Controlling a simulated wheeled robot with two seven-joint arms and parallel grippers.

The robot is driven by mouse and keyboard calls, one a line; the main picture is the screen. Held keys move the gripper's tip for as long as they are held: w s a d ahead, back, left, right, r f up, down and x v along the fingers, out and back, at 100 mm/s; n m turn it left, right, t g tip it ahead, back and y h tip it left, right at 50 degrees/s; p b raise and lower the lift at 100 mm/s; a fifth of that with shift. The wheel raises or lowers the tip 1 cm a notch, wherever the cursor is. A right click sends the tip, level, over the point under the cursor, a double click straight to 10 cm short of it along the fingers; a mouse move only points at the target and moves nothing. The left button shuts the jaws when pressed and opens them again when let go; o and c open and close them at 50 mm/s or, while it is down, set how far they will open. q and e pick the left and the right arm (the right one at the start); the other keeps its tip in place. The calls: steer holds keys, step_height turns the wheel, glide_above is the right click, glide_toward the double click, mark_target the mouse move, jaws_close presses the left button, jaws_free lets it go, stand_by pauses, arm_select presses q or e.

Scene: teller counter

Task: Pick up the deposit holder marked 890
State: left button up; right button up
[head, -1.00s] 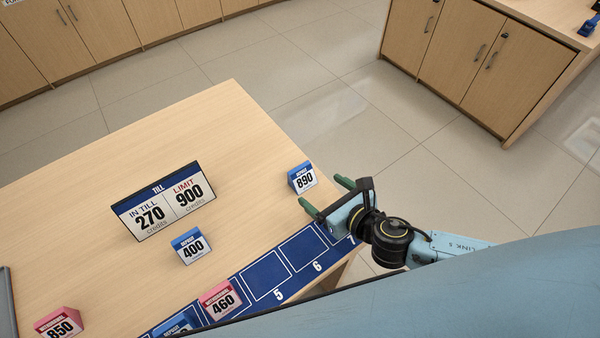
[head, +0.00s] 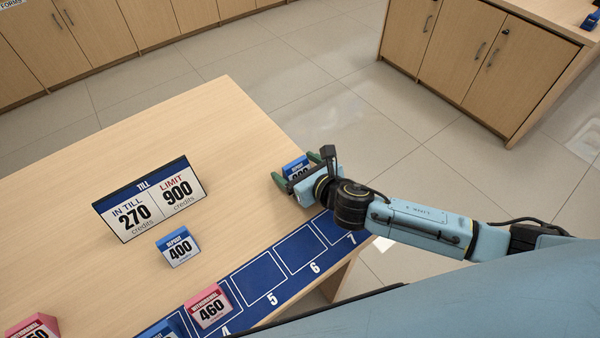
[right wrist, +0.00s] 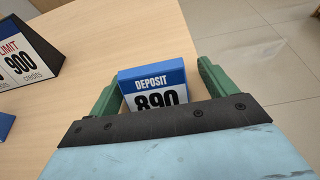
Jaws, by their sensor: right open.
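The deposit holder marked 890 (head: 294,167) is a small blue-topped block with a white number face, near the right edge of the counter. It also shows in the right wrist view (right wrist: 153,88), its lower part hidden behind my gripper body. My right gripper (head: 296,169) is open, with one green finger on each side of the holder. In the wrist view the left finger is close to the holder's side, and a gap shows at the right finger. Whether either finger touches it I cannot tell. My left gripper is not in view.
A till sign (head: 151,199) reading 270 and 900 stands on the counter (head: 215,120). A deposit holder marked 400 (head: 178,246) stands in front of it. Slots 5 to 7 look empty.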

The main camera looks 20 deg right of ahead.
steer(key=shift+f, duration=0.3)
steer(key=shift+f, duration=0.1)
steer(key=c, duration=1.1)
